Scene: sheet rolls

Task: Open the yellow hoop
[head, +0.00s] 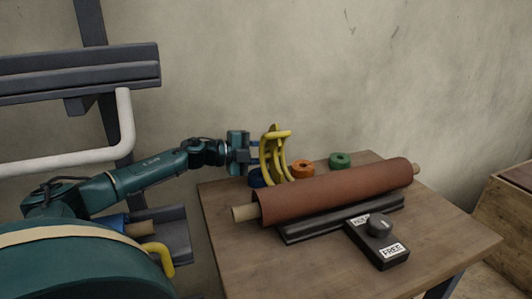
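A yellow curved hoop (276,152) with several bent bars and a crosspiece stands upright behind the left end of a brown sheet roll (335,190). My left gripper (255,152) reaches in from the left and is right at the hoop's left side. Its fingertips overlap the hoop in the picture, so I cannot tell whether they grip it. Another yellow bent bar (161,256) shows at the lower left, by a blue roll (112,222) with a tan core. My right gripper is not in view.
The brown roll lies on a dark cradle on the wooden table (310,262). A black box with a knob (379,227) and a FREE label stands in front. A dark rack (80,72) stands left.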

